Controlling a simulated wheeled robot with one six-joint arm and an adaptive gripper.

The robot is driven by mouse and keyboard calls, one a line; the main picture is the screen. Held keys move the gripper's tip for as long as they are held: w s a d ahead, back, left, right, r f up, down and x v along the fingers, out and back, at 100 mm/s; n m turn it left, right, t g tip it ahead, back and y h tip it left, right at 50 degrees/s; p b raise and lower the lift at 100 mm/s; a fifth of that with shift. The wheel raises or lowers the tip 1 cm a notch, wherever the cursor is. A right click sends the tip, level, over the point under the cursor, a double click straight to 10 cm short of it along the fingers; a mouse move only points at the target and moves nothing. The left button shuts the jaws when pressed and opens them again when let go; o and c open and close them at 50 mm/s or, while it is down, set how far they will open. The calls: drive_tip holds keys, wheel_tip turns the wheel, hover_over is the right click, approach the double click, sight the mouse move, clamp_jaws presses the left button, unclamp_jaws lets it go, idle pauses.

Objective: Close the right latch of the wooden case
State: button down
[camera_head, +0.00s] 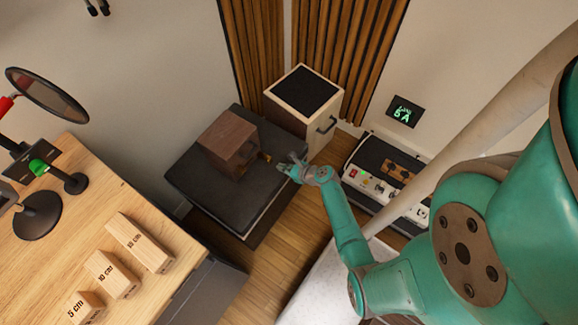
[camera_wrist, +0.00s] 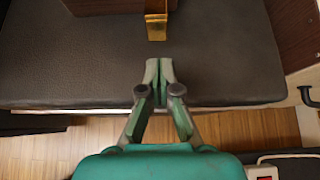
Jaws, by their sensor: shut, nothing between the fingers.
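The dark brown wooden case (camera_head: 228,142) sits on a dark padded top. A small brass latch (camera_head: 266,157) shows on its side facing my gripper. In the wrist view only an edge of the case (camera_wrist: 105,6) shows at the top, with the brass latch (camera_wrist: 156,24) projecting from it toward my gripper. My gripper (camera_wrist: 159,66) is shut and empty, just short of the latch and roughly in line with it, with a small gap between. In the head view my gripper (camera_head: 286,167) is right of the case. The rest of the case front is hidden.
The dark padded block (camera_head: 200,192) extends around the case with free room in front. A pale cabinet with a black top (camera_head: 304,92) and handle stands close behind right. An amplifier (camera_head: 384,178) is at the right. A wooden table (camera_head: 110,205) is at left.

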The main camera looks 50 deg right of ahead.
sight(265, 158)
drive_tip(key=shift+x, duration=2)
